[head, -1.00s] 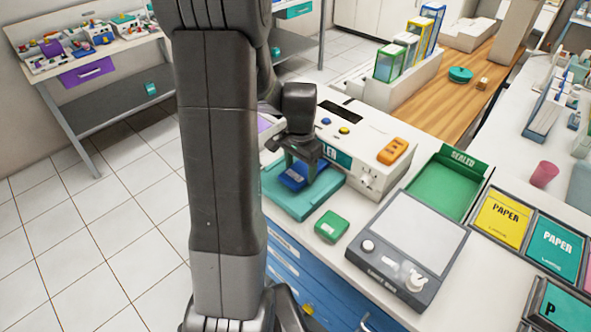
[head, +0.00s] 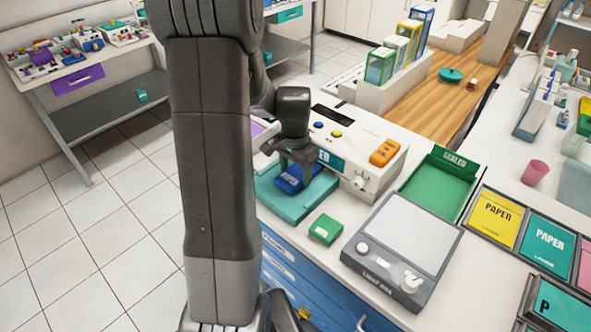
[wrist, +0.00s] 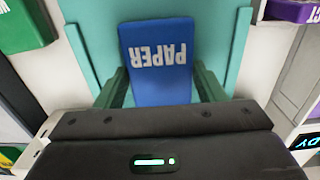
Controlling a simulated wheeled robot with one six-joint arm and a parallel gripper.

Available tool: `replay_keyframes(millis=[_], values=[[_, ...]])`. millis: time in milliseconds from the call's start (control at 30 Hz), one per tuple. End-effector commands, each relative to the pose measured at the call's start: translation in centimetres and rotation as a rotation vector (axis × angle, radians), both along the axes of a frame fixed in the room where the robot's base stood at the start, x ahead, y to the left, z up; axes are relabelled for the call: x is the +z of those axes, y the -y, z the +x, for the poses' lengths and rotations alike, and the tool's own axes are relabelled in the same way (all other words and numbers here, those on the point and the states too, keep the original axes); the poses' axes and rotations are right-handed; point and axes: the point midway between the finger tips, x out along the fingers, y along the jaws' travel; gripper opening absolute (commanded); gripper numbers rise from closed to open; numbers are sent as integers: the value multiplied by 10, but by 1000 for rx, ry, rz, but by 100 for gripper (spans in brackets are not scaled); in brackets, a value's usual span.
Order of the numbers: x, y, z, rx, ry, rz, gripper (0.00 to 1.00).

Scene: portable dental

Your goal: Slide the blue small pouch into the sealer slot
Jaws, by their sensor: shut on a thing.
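The blue small pouch (head: 290,178), marked PAPER, is over the teal tray in front of the sealer. In the wrist view the pouch (wrist: 158,62) lies between the two fingers of my gripper (wrist: 160,88). My gripper (head: 296,172) is shut on its sides. The white sealer (head: 352,150) stands right behind the tray, with blue and yellow buttons and an orange piece on top. The teal tray (head: 308,203) lies under the pouch; I cannot tell if the pouch touches it. The sealer's slot is hidden behind my gripper.
A green box (head: 326,229) lies in front of the tray. A grey light box (head: 405,245) and a green SEALED tray (head: 440,185) are to the right. Yellow (head: 497,219) and teal PAPER packs lie farther right. Clear bins stand behind the sealer.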

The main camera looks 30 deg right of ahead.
Motion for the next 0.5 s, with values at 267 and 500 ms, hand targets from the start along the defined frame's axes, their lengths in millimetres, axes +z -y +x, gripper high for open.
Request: replay_keyframes(millis=[267,500], values=[[0,0,0,0,0,0,79],[0,0,0,0,0,0,88]])
